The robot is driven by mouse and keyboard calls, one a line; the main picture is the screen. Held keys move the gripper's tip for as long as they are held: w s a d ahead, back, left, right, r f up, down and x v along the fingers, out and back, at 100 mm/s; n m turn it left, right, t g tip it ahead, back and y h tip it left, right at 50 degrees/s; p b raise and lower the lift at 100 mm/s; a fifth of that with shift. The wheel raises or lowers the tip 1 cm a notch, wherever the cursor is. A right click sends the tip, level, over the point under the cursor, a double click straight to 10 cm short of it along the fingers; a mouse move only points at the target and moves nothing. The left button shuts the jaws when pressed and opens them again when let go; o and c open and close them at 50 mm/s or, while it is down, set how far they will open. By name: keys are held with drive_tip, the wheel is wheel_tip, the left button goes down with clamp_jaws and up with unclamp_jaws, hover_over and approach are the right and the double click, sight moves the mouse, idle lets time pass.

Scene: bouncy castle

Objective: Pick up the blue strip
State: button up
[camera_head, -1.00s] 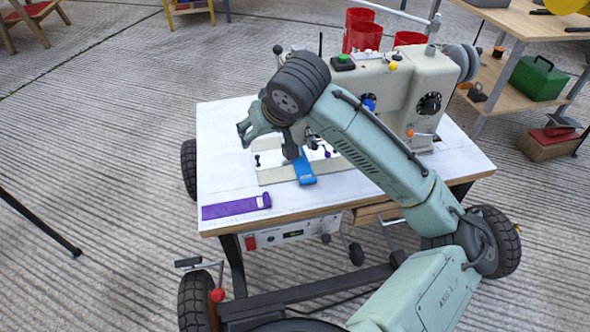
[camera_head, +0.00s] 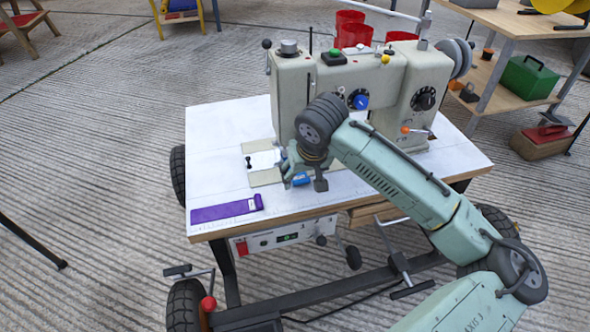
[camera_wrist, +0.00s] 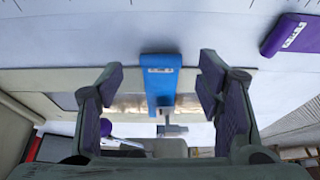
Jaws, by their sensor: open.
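The blue strip (camera_wrist: 160,80) lies on the machine's bed plate in the wrist view, with a small label on its near end. In the head view only a small part of the blue strip (camera_head: 301,179) shows; my arm hides the rest. My gripper (camera_wrist: 160,85) is open, with one finger on each side of the strip and clear gaps to both. In the head view my gripper (camera_head: 298,172) hangs low over the front of the machine bed, partly hidden by my wrist. I cannot tell its exact height above the strip.
A purple strip (camera_head: 226,210) lies on the white table (camera_head: 215,140) at the front left. The sewing machine (camera_head: 395,85) stands behind my gripper, its body close to my arm. Red cups (camera_head: 352,30) stand behind it.

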drive_tip(key=shift+x, duration=0.85)
drive_tip(key=shift+r, duration=0.1)
drive_tip(key=shift+c, duration=0.2)
drive_tip(key=c, duration=1)
